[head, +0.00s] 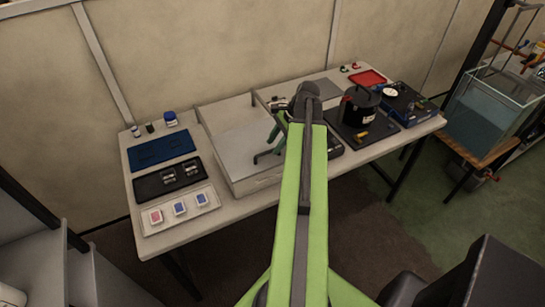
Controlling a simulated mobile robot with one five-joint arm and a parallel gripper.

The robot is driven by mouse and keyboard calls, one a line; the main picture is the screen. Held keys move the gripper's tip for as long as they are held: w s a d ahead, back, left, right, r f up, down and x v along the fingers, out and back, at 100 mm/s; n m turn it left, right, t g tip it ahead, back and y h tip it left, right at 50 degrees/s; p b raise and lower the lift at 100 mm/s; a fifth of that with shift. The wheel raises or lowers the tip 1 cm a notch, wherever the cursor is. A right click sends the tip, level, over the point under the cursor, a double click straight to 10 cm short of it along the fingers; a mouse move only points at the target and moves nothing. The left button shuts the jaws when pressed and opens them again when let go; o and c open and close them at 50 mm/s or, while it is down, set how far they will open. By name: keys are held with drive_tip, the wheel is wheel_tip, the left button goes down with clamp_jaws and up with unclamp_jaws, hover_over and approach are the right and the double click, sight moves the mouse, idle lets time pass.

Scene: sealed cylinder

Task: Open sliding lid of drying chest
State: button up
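The drying chest (243,181) appears to be the wide, low, pale box in the middle of the table. Its flat pale top, seemingly the sliding lid (228,131), covers the part I can see, and the right side is hidden behind my arm. My gripper (264,148), with green and dark parts, hangs left of the arm's end, over the chest top. The arm partly hides it. I cannot tell whether its fingers touch the lid or are open or shut. No handle is clear.
Left of the chest lie a blue mat (161,150), a dark tray (168,181) and a white tray (155,231) with small boxes. Right stand a black pot (360,106), a blue device (403,106) and a red tray (369,78). A wall runs behind; a glass tank (490,105) stands right.

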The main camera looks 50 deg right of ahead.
drive_tip(key=shift+b+x, duration=0.5)
drive_tip(key=shift+x, duration=0.6)
drive_tip(key=shift+c, duration=0.2)
clamp_jaws()
drive_tip(key=shift+r, duration=0.1)
idle(0.4)
